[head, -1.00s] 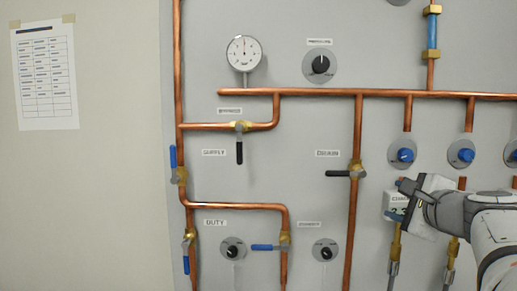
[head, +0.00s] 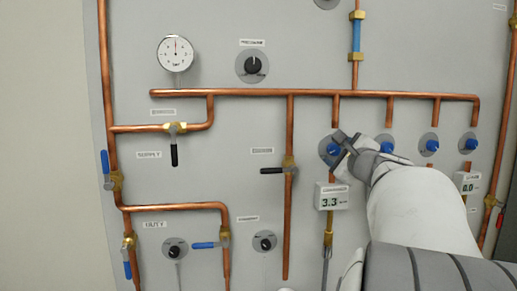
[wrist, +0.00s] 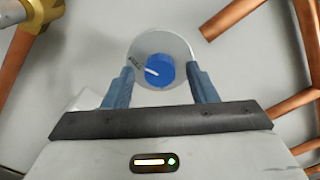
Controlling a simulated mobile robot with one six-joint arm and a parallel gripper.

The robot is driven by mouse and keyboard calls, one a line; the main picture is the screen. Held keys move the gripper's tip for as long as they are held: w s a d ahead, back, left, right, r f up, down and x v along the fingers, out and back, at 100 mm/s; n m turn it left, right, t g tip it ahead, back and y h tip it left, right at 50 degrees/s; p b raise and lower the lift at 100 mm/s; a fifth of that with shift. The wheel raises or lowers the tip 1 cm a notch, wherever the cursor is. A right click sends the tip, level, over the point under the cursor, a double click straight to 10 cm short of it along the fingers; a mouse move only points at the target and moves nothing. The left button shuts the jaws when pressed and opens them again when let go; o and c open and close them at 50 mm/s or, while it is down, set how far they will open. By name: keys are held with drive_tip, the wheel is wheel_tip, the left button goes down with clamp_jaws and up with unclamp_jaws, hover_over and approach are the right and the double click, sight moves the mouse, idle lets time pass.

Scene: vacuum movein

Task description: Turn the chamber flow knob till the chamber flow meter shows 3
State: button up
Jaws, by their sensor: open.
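The chamber flow meter (head: 331,197) is a small white box on a copper pipe and reads 3.3; its label is small and blurred. The blue chamber flow knob (head: 333,149) sits on a grey disc straight above it. My gripper (head: 345,146) is at this knob, its jaws partly covering it in the head view. In the wrist view, the knob (wrist: 160,71) with a white pointer line lies between the two blue-grey fingers of my open gripper (wrist: 161,85). A gap shows on each side, so the fingers appear not to touch it.
Several more blue knobs stand in a row to the right, one (head: 429,146) beside my wrist. Another meter (head: 467,184) reads 0.0. A black-handled drain valve (head: 287,169) and copper pipes lie left of my gripper. A round gauge (head: 175,53) is at upper left.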

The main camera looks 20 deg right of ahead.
drive_tip(key=c, duration=1)
drive_tip(key=shift+o, duration=0.2)
drive_tip(key=shift+m, duration=2.2)
drive_tip(key=o, duration=1)
drive_tip(key=shift+c, duration=0.2)
drive_tip(key=b+v, duration=0.2)
drive_tip(key=v, duration=0.6)
